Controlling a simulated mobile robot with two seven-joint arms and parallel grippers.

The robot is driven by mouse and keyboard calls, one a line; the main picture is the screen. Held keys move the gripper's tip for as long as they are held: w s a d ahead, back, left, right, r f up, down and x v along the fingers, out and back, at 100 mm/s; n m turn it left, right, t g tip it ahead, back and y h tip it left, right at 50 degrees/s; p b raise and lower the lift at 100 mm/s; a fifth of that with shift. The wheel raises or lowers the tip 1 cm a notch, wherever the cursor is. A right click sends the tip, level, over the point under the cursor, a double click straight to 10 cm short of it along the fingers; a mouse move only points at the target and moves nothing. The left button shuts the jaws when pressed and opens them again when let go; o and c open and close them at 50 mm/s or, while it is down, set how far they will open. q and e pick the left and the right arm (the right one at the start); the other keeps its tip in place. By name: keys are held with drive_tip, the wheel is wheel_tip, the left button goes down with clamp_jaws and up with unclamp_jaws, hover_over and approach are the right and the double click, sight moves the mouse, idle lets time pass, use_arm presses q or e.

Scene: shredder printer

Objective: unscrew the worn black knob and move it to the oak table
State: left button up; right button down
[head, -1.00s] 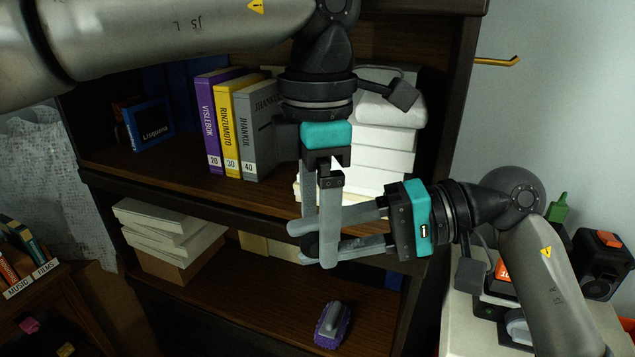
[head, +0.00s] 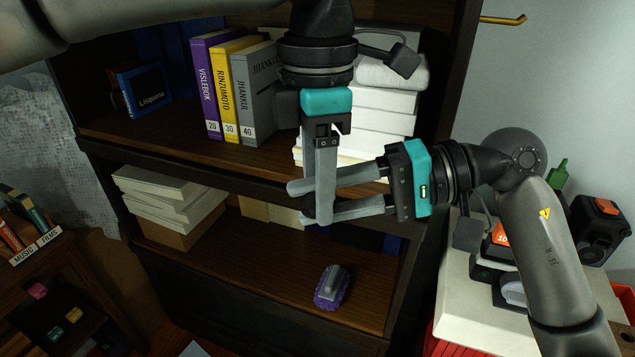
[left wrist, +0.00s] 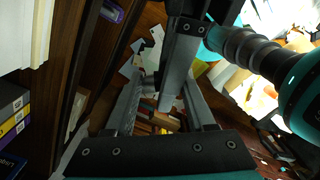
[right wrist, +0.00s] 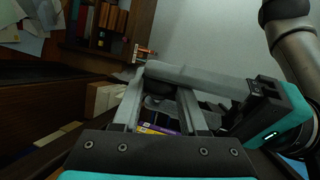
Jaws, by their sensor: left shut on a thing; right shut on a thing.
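My left gripper (head: 318,210) points down and my right gripper (head: 300,203) reaches in from the right. Their fingers cross in front of the bookshelf. A small dark round thing, which looks like the black knob (head: 310,205), sits between the right fingertips, mostly hidden by fingers. It also shows as a dark shape in the right wrist view (right wrist: 170,104). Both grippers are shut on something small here. What exactly the left fingers hold is hidden. I cannot pick out an oak table for certain.
The dark wooden shelf behind holds books (head: 225,85), white stacks (head: 170,200) and a purple brush-like thing (head: 331,288) on its lower board. A pale-topped stand (head: 465,310) with dark and orange devices (head: 600,230) is at the right. A low bookcase (head: 70,290) is at the left.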

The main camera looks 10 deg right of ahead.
use_arm(q)
drive_tip(key=shift+c, duration=1.4)
drive_tip(key=shift+w, duration=0.1)
clamp_jaws()
use_arm(e)
drive_tip(key=shift+c, duration=1.8)
unclamp_jaws()
drive_tip(key=shift+s, duration=0.1)
